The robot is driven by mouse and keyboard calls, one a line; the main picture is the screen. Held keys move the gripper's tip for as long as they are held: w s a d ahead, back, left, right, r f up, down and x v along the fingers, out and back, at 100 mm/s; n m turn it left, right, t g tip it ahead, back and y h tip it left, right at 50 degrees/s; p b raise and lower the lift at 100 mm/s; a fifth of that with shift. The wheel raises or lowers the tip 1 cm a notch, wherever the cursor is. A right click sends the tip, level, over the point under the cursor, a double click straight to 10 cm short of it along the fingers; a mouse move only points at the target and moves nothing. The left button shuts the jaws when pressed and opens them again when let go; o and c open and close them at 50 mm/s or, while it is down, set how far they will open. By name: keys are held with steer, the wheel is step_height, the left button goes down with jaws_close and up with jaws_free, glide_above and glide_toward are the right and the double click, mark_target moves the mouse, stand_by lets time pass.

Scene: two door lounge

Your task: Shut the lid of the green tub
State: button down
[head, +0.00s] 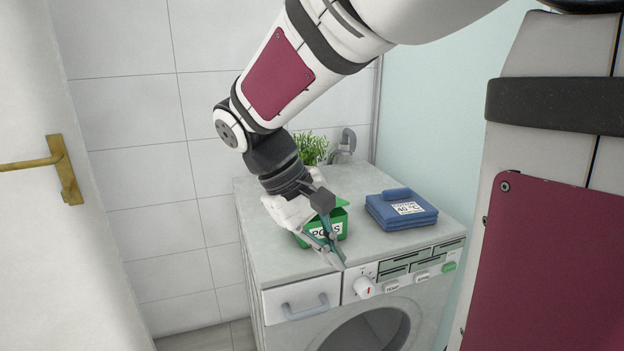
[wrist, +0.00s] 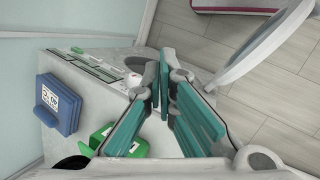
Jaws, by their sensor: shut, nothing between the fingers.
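The green tub (head: 302,241) with a white "PODS" label stands on the washing machine's top, partly hidden behind my gripper. Its bright green lid (head: 344,202) shows at the upper back edge above a dark green gap, so it looks raised; how far, I cannot tell. In the wrist view the tub (wrist: 137,152) is at the lower left of the fingers, cut off by the gripper body. My gripper (head: 341,264) is shut and empty, pointing down in front of the tub near the machine's front edge. Its teal fingers (wrist: 163,78) meet at the tips.
Folded blue towels (head: 402,210) with a label lie right of the tub. A green plant (head: 311,147) and a grey tap-like fitting (head: 344,146) are behind. The washing machine (head: 278,262) has a dial and drawer in front. A door with a brass handle (head: 64,170) is at left.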

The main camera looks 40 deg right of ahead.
steer(key=s+a+r+t+y+p, duration=0.3)
steer(key=s+a+r+t+p, duration=0.15)
steer(key=s+a+r, duration=0.2)
steer(key=w+d+r+m+t+p, duration=0.1)
steer(key=w+d+r+p, duration=0.4)
steer(key=w, duration=0.3)
steer(key=w+d+r+t+p, duration=0.1)
steer(key=w+d+r+p, duration=0.25)
steer(key=w+p, duration=0.4)
steer(key=w+d+f+m+t+p, duration=0.1)
steer(key=w+d+m+t+p, duration=0.1)
steer(key=w+d+p, duration=0.8)
steer(key=shift+t, duration=0.25)
steer(key=d+f, duration=0.1)
steer(key=f, duration=0.3)
steer(key=w+d+f+b, duration=0.1)
steer(key=f, duration=0.2)
steer(key=w+d+f, duration=0.1)
steer(key=f, duration=0.3)
steer(key=shift+w+d+f+b, duration=0.15)
steer(key=shift+f+b, duration=0.15)
steer(key=shift+f, duration=0.7)
